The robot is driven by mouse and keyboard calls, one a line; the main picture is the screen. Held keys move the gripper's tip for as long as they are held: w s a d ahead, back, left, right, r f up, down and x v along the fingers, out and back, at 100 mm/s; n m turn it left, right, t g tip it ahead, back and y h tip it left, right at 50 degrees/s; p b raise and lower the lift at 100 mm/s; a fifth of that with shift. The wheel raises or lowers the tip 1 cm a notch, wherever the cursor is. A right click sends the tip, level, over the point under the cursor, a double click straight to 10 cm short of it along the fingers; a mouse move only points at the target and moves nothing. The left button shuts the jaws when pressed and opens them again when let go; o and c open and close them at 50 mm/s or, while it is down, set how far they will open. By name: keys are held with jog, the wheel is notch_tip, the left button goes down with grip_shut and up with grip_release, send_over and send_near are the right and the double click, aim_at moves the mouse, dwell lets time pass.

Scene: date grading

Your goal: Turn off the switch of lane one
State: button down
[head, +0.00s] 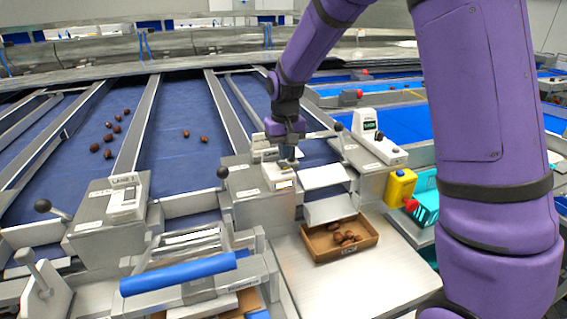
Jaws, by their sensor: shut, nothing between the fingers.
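My gripper (288,158) is shut and empty, pointing down. It is directly above a white switch box (279,184) on a grey metal housing (262,207) in the middle of the head view. Whether the fingertips touch the switch cannot be told, and its lane label and lever position are not readable. To the left, another switch box (126,200) on its own housing carries a label that seems to read "LANE 2". A third white box (366,124) with a small dark display stands to the right of my gripper.
A yellow box with a red button (400,187) is at right. An open carton (359,252) holding several dates sits on the steel table (330,290). Black-knobbed levers (222,172) stand beside the housings. A blue bar (178,274) crosses the front left. Dates lie on blue belts (180,110).

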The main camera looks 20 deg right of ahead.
aim_at(285, 165)
jog(key=shift+f, duration=1.3)
dwell(0.9)
jog(key=shift+r, duration=3.5)
jog(key=shift+r, duration=0.1)
